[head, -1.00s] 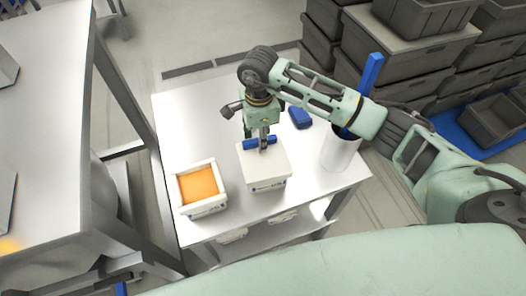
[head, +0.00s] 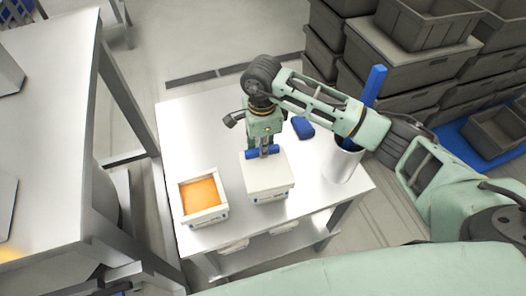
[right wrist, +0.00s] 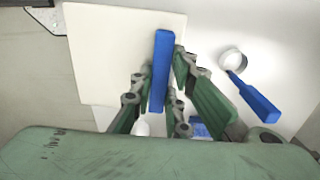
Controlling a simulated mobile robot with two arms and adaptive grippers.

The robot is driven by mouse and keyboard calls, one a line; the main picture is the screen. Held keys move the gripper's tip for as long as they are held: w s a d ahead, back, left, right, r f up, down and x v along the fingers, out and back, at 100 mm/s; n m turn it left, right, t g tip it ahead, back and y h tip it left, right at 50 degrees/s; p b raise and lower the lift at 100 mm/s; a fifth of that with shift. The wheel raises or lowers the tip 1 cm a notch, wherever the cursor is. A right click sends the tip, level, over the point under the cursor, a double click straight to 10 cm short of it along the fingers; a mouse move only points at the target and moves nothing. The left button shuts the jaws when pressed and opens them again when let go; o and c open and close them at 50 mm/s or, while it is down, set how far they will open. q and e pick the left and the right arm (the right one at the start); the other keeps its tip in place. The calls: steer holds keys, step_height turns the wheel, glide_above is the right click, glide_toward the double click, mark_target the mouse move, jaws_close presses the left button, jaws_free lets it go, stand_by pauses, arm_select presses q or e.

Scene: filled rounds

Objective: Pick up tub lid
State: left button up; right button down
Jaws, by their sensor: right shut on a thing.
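The tub lid (head: 275,173) is a flat white square with a blue bar handle (head: 250,155). It is over a white tub (head: 270,196) on the small table; I cannot tell if there is a gap between them. My right gripper (head: 264,148) comes down from above and is shut on the lid's handle. In the right wrist view the fingers (right wrist: 163,70) stand on both sides of the blue handle (right wrist: 161,50), with the white lid (right wrist: 110,50) beyond. My left gripper is not in view.
An open white tub with orange contents (head: 203,194) stands left of the lidded one. A blue block (head: 303,127) lies behind. A white cylinder (head: 342,168) holding a blue-handled tool (head: 375,84) stands at the right. The table (head: 190,125) is bare at back left.

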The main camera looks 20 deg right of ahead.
steer(key=shift+w+r, duration=0.1)
steer(key=shift+r, duration=0.25)
step_height(320, 180, up, 3)
steer(key=shift+f+b, duration=0.1)
steer(key=shift+b, duration=0.95)
steer(key=s+d+r, duration=0.4)
steer(key=s+r, duration=0.7)
steer(key=r, duration=0.1)
steer(key=shift+p, duration=0.4)
